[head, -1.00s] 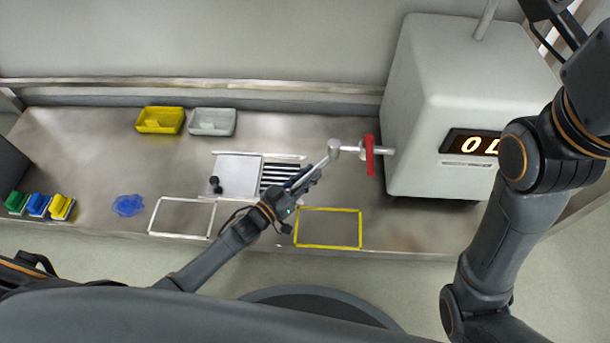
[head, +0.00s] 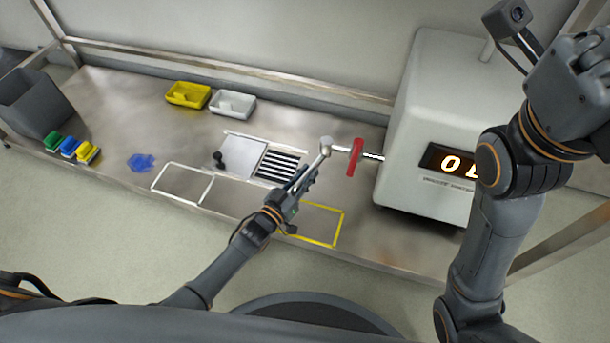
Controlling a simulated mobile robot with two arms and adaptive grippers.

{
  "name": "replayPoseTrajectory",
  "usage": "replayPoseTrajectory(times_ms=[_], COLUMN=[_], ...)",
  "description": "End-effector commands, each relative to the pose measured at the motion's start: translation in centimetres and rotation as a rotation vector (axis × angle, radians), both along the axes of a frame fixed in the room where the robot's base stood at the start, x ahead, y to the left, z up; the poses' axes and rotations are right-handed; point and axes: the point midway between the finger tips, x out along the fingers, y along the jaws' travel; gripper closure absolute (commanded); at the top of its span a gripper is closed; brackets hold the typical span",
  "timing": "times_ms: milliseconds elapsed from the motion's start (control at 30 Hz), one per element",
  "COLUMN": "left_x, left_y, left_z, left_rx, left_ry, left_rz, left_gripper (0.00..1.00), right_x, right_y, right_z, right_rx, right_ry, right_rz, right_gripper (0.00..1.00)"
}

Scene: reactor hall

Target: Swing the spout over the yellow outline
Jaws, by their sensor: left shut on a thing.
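The metal spout (head: 323,152) hangs from a joint on a short pipe at the left side of the grey machine. It points down and left in the head view. My left gripper (head: 303,182) is shut on the spout's lower part and hides its end. The yellow outline (head: 341,228) lies on the bench below and right of the gripper. My left gripper and wrist cover its upper left part. I cannot tell how far the spout's end is over it. My right arm stands at the right; its fingertips are not visible.
A red valve handle (head: 355,157) sits on the pipe beside the machine (head: 434,110). A white outline (head: 180,203), a slotted drain plate (head: 278,166) and a blue patch (head: 141,162) lie to the left. Yellow (head: 188,94) and white (head: 232,103) trays stand behind.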

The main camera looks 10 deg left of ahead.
Motion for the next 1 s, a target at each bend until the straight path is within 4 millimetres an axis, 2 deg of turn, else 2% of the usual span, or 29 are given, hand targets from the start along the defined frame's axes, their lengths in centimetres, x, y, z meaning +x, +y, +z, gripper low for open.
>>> replayPoseTrajectory(times_ms=[200, 233, 333, 633, 733, 867, 1000], left_x=[0.0, 0.0, 0.0, 0.0, -0.6, -2.5, -5.3], left_y=[0.1, 0.1, 0.1, 0.1, 0.4, 1.3, 2.7], left_z=[-0.1, -0.1, -0.1, 0.0, -0.1, -0.1, -0.2], left_rx=[0.000, 0.000, 0.000, 0.000, 0.000, 0.001, 0.002], left_ry=[0.003, 0.003, 0.003, 0.002, 0.002, 0.003, 0.005], left_rz=[0.003, 0.003, 0.002, 0.002, 0.002, 0.001, 0.002], left_gripper=[1.00, 0.78, 0.59, 0.59, 0.59, 0.59, 0.59], right_x=[0.0, 0.0, 0.0, 0.1, 0.1, 0.1, 0.0], right_y=[0.0, 0.0, 0.0, -0.1, -0.1, 0.0, 0.0], right_z=[0.0, 0.0, 0.0, 0.2, 0.1, 0.1, 0.1], right_rx=[0.000, 0.000, 0.000, 0.006, 0.005, 0.003, 0.002], right_ry=[0.001, 0.001, 0.001, -0.001, 0.000, -0.001, 0.000], right_rz=[0.000, 0.001, 0.001, 0.001, 0.001, 0.001, 0.000], right_gripper=[1.00, 1.00, 1.00, 1.00, 1.00, 1.00, 1.00])
